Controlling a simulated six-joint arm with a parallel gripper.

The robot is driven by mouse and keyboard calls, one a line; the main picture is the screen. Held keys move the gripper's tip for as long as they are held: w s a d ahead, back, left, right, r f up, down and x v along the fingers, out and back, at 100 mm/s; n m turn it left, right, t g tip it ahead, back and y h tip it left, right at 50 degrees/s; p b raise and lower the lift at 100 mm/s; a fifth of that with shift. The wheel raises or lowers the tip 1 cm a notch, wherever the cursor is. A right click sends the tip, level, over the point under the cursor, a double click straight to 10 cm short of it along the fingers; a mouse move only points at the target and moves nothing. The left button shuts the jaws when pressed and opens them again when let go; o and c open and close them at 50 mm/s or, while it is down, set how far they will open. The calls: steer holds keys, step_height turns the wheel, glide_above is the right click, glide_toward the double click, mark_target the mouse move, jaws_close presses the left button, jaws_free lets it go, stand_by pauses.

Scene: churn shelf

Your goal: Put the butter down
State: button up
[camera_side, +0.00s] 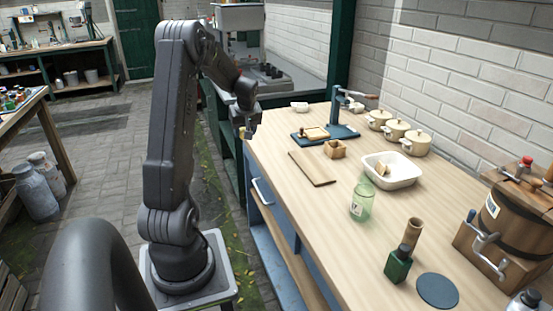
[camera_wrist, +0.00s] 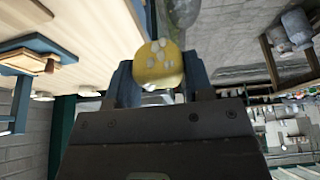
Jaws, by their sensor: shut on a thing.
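The butter (camera_wrist: 158,66) is a yellow lump with pale specks, held between the fingers in the wrist view. My gripper (camera_side: 247,132) is shut on it. In the side view the butter (camera_side: 243,132) is a small yellow patch at the fingertips, partly hidden by them. My gripper hangs at the far left edge of the wooden table, and the butter touches nothing but the fingers as far as I can see. My gripper also fills the lower middle of the wrist view (camera_wrist: 158,85).
The near left tabletop is clear.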

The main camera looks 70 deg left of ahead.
glide_above(275, 160)
steer(key=d, duration=0.2)
steer(key=f, duration=0.6)
steer(key=shift+a+f, duration=0.2)
steer(key=shift+f, duration=2.05)
steer(key=shift+f, duration=0.1)
steer(key=o, duration=0.9)
